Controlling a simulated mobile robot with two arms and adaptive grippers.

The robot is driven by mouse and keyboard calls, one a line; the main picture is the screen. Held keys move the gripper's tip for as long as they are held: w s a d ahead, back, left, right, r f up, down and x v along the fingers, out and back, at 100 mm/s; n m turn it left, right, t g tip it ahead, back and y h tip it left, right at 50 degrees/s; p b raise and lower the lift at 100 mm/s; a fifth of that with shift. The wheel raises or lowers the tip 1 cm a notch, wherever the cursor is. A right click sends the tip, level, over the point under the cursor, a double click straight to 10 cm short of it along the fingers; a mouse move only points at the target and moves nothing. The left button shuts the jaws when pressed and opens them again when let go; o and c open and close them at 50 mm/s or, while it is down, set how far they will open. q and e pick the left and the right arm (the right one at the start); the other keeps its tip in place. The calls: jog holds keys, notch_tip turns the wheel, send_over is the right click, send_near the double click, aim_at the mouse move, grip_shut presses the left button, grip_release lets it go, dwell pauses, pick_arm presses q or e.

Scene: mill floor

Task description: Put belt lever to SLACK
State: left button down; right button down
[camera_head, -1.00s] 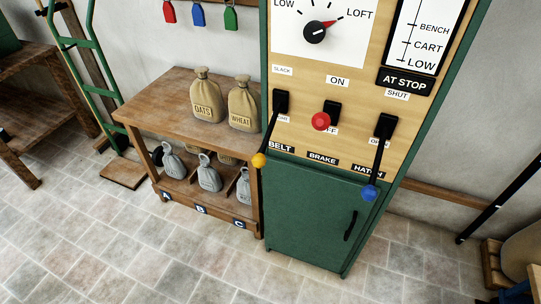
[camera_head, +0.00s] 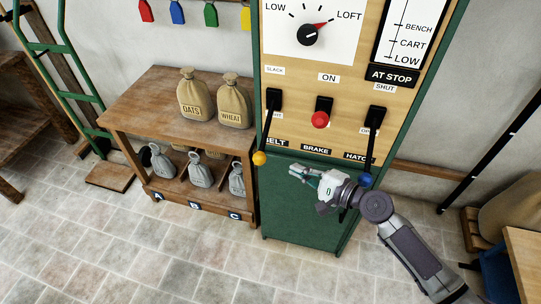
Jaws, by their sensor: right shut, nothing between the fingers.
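The belt lever (camera_head: 267,130) is a black handle with a yellow knob (camera_head: 259,158) at the left of the panel. It hangs down from its black mount, away from the SLACK label (camera_head: 275,70) above. My right gripper (camera_head: 298,172) is shut and empty, in front of the green cabinet door, right of the yellow knob and a little below it, apart from it in the picture. My left gripper is out of view.
The red brake knob (camera_head: 320,120) and the hatch lever (camera_head: 372,145) with its blue knob (camera_head: 365,181) are to the right; my right arm passes close to the blue knob. A wooden bench (camera_head: 125,105) with sacks stands left of the cabinet.

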aim_at(266, 131)
jog(key=p+x, duration=0.1)
jog(key=x, duration=0.9)
jog(key=shift+f, duration=0.1)
